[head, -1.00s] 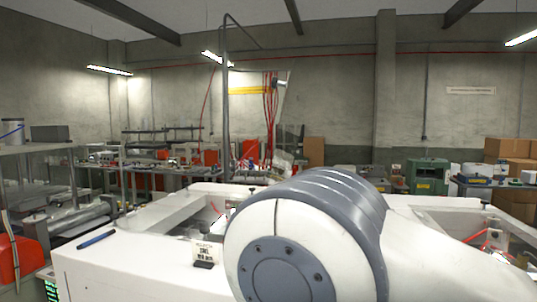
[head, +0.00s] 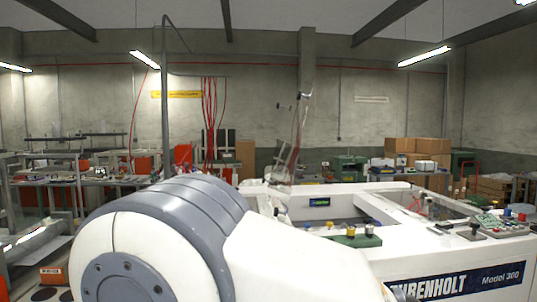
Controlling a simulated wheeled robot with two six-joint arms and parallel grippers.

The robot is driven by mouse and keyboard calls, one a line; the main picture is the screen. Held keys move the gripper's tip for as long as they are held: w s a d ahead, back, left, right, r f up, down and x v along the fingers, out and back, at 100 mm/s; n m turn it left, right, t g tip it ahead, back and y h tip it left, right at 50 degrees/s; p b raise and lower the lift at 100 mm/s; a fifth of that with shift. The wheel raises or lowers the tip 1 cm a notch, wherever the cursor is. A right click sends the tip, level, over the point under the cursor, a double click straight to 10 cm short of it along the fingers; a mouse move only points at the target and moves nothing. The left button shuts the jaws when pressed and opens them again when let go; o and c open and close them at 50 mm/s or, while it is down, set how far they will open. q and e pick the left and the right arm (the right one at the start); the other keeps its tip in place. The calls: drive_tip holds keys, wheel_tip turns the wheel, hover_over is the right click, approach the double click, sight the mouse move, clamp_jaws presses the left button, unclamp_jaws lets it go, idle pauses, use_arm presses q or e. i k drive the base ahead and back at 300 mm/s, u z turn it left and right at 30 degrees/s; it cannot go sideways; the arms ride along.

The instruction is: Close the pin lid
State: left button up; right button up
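A white machine (head: 455,262) with a dark blue Model 300 label stands in front of me. A clear panel (head: 297,140) stands raised and tilted at its back; I cannot tell whether this is the pin lid. A green block (head: 352,241) with yellow-topped and black knobs sits on the near part of the machine. A big white and grey joint of my own arm fills the lower left and hides part of the machine. Neither gripper can be made out.
A control panel (head: 503,222) with coloured buttons sits at the machine's right. Cardboard boxes (head: 418,148) and benches line the back wall. A tall grey pole (head: 164,100) rises behind my arm. An orange box (head: 53,275) shows at lower left.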

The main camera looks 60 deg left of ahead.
sight(280, 172)
drive_tip(key=u, duration=1.8)
drive_tip(key=i, duration=0.45)
drive_tip(key=k, duration=0.4)
drive_tip(key=z, duration=0.55)
drive_tip(key=i, duration=0.5)
drive_tip(key=u, duration=0.25)
